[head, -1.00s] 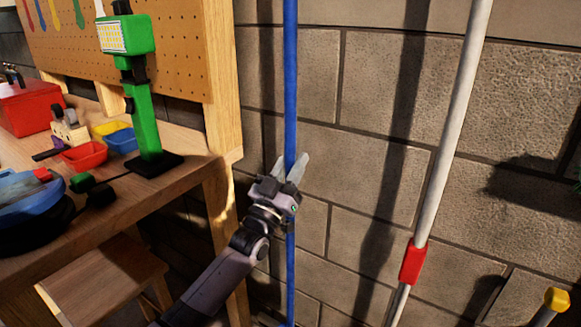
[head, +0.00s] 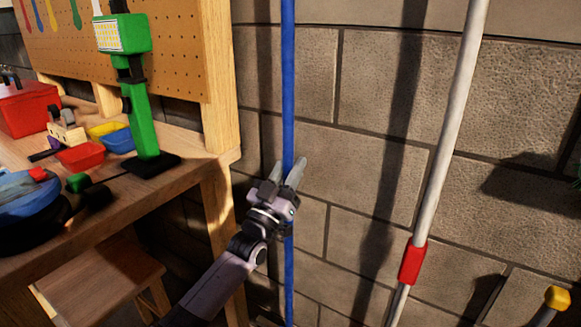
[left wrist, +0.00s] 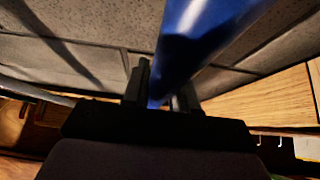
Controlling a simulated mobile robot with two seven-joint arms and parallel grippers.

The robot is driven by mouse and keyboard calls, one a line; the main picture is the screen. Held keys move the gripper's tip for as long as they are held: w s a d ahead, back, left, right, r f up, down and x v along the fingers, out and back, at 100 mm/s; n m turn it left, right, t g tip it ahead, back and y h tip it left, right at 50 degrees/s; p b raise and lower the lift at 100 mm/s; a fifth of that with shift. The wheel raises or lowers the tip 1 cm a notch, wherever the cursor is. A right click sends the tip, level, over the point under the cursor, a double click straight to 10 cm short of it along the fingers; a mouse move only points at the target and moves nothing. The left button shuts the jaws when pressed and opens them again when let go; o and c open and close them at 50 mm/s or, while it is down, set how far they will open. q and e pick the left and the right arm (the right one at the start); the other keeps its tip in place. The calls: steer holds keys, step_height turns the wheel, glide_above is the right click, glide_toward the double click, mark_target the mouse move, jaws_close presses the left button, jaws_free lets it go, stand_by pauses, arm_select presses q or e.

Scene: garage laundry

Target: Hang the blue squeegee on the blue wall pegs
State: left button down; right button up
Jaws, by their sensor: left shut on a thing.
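A long blue pole (head: 288,90), which I take to be the squeegee's handle, stands nearly upright in front of the block wall in the head view. Its upper end runs out of the picture, and no squeegee head shows. My left gripper (head: 286,172) is shut on the pole near mid-picture. In the left wrist view the blue pole (left wrist: 195,45) passes between the two dark fingers of my left gripper (left wrist: 160,95). The blue wall pegs are not in view. My right gripper is not in view.
A wooden workbench (head: 190,172) with a pegboard (head: 170,55) stands at left, holding a green work lamp (head: 140,105) and small bins. A wooden stool (head: 105,275) is below. A white pole with a red collar (head: 412,263) leans at right. Bare wall lies between the poles.

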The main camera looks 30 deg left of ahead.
arm_select(q)
steer(key=shift+f, duration=0.3)
steer(key=c, duration=0.9)
jaws_free()
steer(key=shift+r, duration=0.1)
steer(key=shift+o, duration=0.5)
steer(key=shift+f, duration=0.2)
steer(key=v, duration=0.7)
steer(key=s+d+f+g, duration=0.3)
steer(key=s+f+g, duration=0.2)
steer(key=s+f, duration=0.35)
steer(key=s+d+f+m+g, duration=0.1)
steer(key=s+d+f+g, duration=0.35)
steer(key=s+f, duration=0.4)
steer(key=s+d+f+g, duration=0.3)
steer(key=s+f+g, duration=0.2)
steer(key=s+f, duration=0.4)
step_height(320, 180, up, 11)
steer(key=a+p, duration=0.1)
steer(key=p, duration=1.2)
steer(key=shift+w+a+f+m+p, duration=0.2)
steer(key=shift+w+a+m+p, duration=0.1)
steer(key=shift+p, duration=0.1)
